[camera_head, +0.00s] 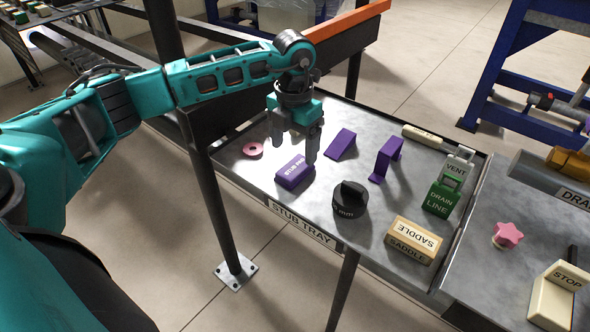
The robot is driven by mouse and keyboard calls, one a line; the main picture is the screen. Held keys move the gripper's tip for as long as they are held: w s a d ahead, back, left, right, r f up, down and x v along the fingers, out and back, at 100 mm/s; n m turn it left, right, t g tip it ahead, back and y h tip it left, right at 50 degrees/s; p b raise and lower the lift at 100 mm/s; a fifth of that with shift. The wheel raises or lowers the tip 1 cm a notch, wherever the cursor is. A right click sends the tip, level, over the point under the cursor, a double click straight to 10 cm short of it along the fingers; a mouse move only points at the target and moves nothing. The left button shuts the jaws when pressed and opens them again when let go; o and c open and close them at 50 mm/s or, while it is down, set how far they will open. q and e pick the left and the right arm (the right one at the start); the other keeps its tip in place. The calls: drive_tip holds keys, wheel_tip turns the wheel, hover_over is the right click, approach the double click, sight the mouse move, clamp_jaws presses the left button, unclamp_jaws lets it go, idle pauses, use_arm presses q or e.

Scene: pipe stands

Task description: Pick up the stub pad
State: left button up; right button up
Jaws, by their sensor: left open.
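The stub pad (294,172) is a purple block with white lettering on its top. It lies on the grey metal stub tray (262,183) near the left front edge. My left gripper (296,148) is open and points down just above and behind the pad. One finger hangs to the right of the pad's far end, and the jaws look empty. I cannot tell whether a finger touches the pad. My right gripper is not in view.
A pink ring (253,149), purple wedge (341,144), purple bracket (386,158), black knob (350,200), saddle block (414,240) and green drain line block (442,196) stand on the tray. A dark post (210,190) rises at the tray's left.

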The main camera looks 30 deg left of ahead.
sight(295, 166)
use_arm(q)
wheel_tip(295, 166, down, 5)
drive_tip(key=shift+d+f, duration=0.15)
drive_tip(key=c, duration=1.1)
drive_tip(key=shift+c, duration=0.2)
wheel_tip(295, 166, up, 20)
drive_tip(key=shift+p, duration=0.35)
